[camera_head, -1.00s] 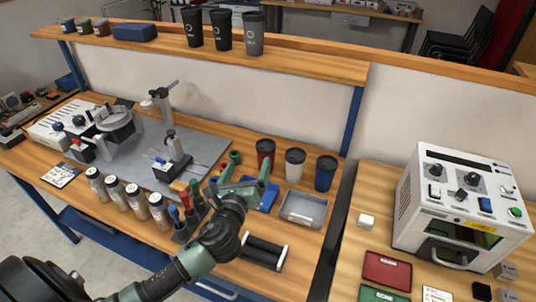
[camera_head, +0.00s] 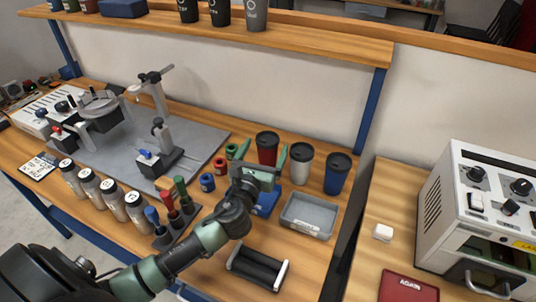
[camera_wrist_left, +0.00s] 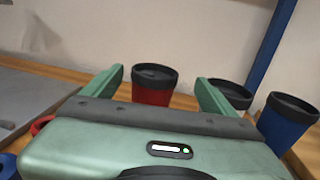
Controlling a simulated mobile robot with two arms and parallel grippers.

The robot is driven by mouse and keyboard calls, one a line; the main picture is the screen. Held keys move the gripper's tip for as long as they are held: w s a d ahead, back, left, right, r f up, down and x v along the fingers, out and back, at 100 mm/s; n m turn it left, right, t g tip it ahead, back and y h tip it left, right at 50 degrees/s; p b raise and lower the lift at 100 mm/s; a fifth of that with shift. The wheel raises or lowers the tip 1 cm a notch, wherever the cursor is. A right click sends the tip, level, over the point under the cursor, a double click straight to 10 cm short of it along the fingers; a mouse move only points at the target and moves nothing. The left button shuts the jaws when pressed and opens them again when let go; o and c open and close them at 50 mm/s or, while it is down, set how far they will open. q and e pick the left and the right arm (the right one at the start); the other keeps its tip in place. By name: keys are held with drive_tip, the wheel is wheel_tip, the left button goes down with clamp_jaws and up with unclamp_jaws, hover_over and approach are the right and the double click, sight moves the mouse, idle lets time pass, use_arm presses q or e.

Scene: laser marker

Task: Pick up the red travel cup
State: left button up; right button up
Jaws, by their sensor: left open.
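The red travel cup (camera_head: 267,149) with a black lid stands upright on the workbench, leftmost in a row of three. My left gripper (camera_head: 262,158) is open, its green fingers pointing at the red cup from the front. In the left wrist view the red cup (camera_wrist_left: 154,86) shows beyond and between the two spread fingers, with its lower part hidden by the gripper body. I cannot tell whether either finger touches it. The white cup (camera_head: 301,165) stands just right of the right finger. My right gripper does not show.
A blue cup (camera_head: 337,175) stands right of the white one. A grey tray (camera_head: 307,216) lies in front of them, and a black roller stand (camera_head: 257,268) is nearer. Several silver bottles (camera_head: 112,198) stand at left. A white machine (camera_head: 480,215) stands at right.

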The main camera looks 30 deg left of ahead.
sight(268, 137)
use_arm(q)
drive_tip(key=w, duration=0.1)
drive_tip(key=w+a, duration=0.1)
drive_tip(key=w, duration=0.3)
drive_tip(key=shift+a+f, duration=0.15)
drive_tip(key=shift+a, duration=0.15)
drive_tip(key=shift+s, duration=0.1)
drive_tip(key=c, duration=0.9)
